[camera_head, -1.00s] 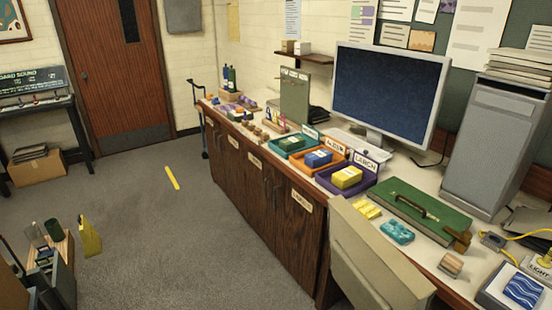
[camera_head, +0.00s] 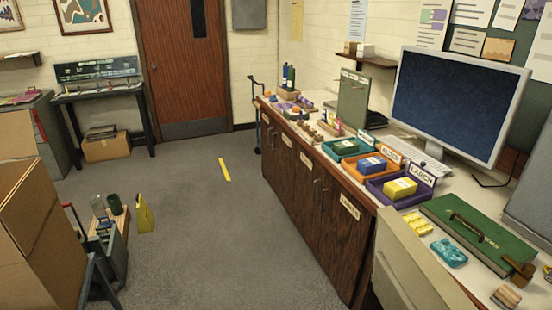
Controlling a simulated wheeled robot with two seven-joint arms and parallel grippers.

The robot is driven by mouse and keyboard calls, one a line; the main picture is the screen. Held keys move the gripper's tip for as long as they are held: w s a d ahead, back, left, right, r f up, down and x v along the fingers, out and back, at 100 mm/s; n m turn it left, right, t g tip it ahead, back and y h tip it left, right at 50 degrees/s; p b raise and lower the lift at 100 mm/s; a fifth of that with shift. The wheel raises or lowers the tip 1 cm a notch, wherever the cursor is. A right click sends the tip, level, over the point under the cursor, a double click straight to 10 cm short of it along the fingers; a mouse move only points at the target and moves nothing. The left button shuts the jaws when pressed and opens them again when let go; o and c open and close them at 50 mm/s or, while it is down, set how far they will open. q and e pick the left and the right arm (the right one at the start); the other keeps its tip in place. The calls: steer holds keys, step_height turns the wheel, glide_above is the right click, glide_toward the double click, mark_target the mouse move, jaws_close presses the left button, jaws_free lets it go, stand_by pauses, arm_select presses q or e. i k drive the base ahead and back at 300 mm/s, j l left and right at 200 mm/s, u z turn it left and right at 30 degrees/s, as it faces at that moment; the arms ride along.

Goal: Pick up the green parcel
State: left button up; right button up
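A yellow parcel (camera_head: 400,188) lies in the purple tray (camera_head: 416,202) nearest me. Neither of my grippers shows in the view.
A green case (camera_head: 475,236), a yellow packet (camera_head: 418,224) and a teal packet (camera_head: 449,253) lie nearer on the counter. A monitor (camera_head: 455,95) stands behind. A beige panel (camera_head: 410,268) stands at the counter's front. Cardboard boxes (camera_head: 40,235) stand left. The middle floor is clear.

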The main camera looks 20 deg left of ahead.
mark_target(347, 147)
steer(key=i+j, duration=0.1)
steer(key=i, duration=0.5)
steer(key=i+j+z, duration=0.1)
steer(key=i, duration=0.5)
steer(key=i+j, duration=0.15)
steer(key=i, duration=0.4)
